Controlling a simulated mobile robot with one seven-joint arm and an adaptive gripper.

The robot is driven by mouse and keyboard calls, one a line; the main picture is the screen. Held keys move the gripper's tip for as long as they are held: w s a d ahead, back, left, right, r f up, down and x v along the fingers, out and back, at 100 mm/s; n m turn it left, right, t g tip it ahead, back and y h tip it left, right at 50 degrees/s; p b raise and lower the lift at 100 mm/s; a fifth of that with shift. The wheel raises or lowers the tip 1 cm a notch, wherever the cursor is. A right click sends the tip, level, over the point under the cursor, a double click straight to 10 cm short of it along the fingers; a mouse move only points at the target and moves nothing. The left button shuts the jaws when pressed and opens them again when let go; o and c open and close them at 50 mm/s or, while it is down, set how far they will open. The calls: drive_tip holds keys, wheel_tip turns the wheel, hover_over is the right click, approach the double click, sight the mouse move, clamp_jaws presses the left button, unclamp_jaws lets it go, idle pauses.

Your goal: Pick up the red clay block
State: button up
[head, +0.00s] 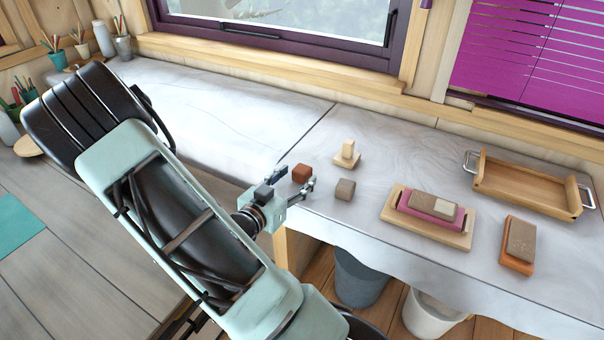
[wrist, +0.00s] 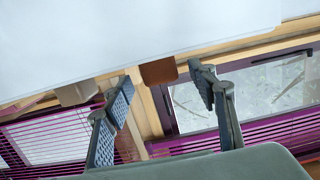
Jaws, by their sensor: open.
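The red clay block (head: 302,172) is a small reddish-brown cube on the pale marbled counter, near the counter's left front corner in the head view. My gripper (head: 297,182) is open at the block's near side. In the wrist view the block (wrist: 158,71) shows between and just beyond the two spread fingertips of my gripper (wrist: 162,82). Nothing is held. I cannot tell whether either finger touches the block.
A grey-brown block (head: 345,190) sits close to the right, with a small wooden knobbed piece (head: 347,153) behind. Farther right are a wooden board (head: 455,239) bearing a pink holder, an orange-based block (head: 516,262) and a handled wooden tray (head: 530,190). Bins stand below.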

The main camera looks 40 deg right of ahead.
sight(302, 174)
drive_tip(key=x, duration=0.4)
drive_tip(key=shift+f, duration=0.25)
drive_tip(key=shift+a, duration=0.1)
drive_tip(key=c, duration=1.3)
drive_tip(key=shift+c, duration=0.2)
drive_tip(key=shift+r, duration=0.1)
